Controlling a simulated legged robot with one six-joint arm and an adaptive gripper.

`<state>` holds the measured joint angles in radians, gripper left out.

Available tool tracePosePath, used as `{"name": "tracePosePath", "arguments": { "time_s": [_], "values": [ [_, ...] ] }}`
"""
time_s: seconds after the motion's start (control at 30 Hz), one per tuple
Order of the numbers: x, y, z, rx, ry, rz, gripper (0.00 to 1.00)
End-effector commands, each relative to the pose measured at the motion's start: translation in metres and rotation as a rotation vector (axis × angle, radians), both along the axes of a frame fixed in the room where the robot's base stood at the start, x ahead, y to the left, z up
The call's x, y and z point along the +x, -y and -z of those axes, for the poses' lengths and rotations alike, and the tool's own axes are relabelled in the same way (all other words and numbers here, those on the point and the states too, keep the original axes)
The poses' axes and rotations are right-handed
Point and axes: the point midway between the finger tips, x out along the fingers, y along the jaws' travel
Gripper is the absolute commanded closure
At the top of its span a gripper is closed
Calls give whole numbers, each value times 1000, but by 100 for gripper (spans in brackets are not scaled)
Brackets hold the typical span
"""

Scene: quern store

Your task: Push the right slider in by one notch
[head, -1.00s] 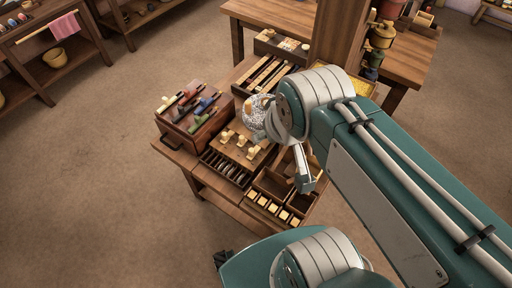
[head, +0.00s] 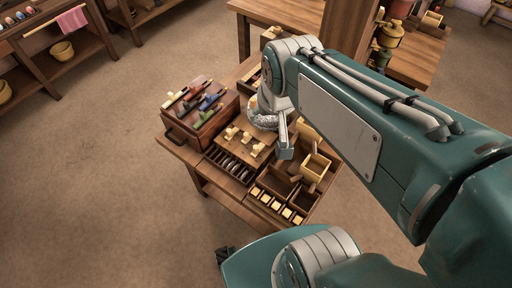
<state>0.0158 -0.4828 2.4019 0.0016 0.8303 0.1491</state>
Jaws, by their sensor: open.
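A wooden board (head: 236,146) with several pale knobs lies in the middle of the small table; its right knob (head: 257,149) is just left of my arm's end. Whether these knobs are the sliders, I cannot tell for sure. Behind it, a dark tray (head: 249,78) is mostly hidden by my arm. My gripper (head: 286,141) shows only in part, as a pale grey piece at the arm's end, right of the board. It is open and holds nothing I can see. Its fingertips are not clear, and I cannot tell whether it touches anything.
A reddish-brown box (head: 197,122) with coloured handles stands at the left. A speckled white round thing (head: 263,113) is close beside my wrist. Compartments with pale blocks (head: 276,205) lie at the front right, with a pale open box (head: 316,166) behind. Open floor lies to the left.

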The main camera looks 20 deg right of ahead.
Motion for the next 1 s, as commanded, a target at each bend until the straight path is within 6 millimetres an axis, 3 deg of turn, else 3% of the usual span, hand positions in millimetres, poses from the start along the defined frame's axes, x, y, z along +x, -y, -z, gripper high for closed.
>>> {"name": "tracePosePath", "arguments": {
  "time_s": [0.57, 1.0],
  "values": [
    [87, 11, 75, 79, -158, 253, 35],
    [136, 21, 162, 117, -273, 451, 35]
  ]
}}
